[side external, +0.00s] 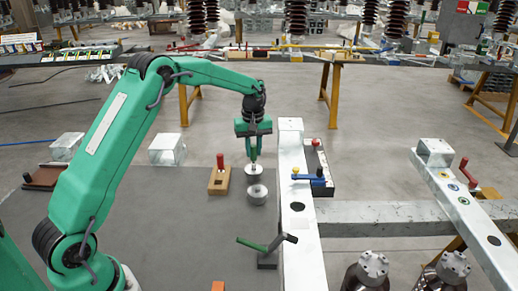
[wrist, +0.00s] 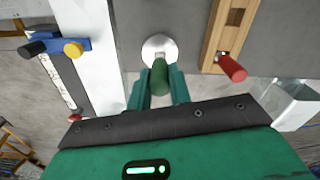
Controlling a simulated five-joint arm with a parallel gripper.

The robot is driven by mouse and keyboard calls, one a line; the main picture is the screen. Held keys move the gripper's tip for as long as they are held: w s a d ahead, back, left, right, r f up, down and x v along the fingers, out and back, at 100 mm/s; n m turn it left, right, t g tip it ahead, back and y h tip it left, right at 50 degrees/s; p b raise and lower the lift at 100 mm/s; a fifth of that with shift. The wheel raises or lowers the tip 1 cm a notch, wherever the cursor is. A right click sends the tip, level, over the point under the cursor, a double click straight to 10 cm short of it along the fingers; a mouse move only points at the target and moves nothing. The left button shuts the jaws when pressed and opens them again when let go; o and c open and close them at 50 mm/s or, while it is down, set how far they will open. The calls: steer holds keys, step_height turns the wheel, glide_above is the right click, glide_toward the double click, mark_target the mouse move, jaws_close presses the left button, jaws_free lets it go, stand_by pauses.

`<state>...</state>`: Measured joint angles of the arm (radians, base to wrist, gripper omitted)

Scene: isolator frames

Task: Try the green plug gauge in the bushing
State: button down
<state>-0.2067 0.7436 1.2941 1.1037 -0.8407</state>
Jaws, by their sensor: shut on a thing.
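My gripper (side external: 254,150) points straight down over the grey mat, its jaws shut on the green handle of the plug gauge (wrist: 159,77). In the side view a silver round piece (side external: 254,174) shows directly below the jaws, in line with the handle. Just below it in that picture is a second silver cylinder (side external: 258,196), which looks like the bushing with an opening in its top. In the wrist view only one silver disc (wrist: 159,46) shows, partly hidden behind the handle. I cannot tell whether the gauge touches the bushing.
A wooden block (side external: 219,184) with a red-handled piece stands left of the gripper. A white beam (side external: 298,235) stands close on the right, with a blue clamp (side external: 308,178). A dark block with a green lever (side external: 268,257) stands nearer the camera.

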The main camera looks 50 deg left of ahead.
steer(key=shift+f, duration=1.15)
stand_by(0.9)
steer(key=shift+r, duration=0.2)
stand_by(1.0)
steer(key=shift+r, duration=3.55)
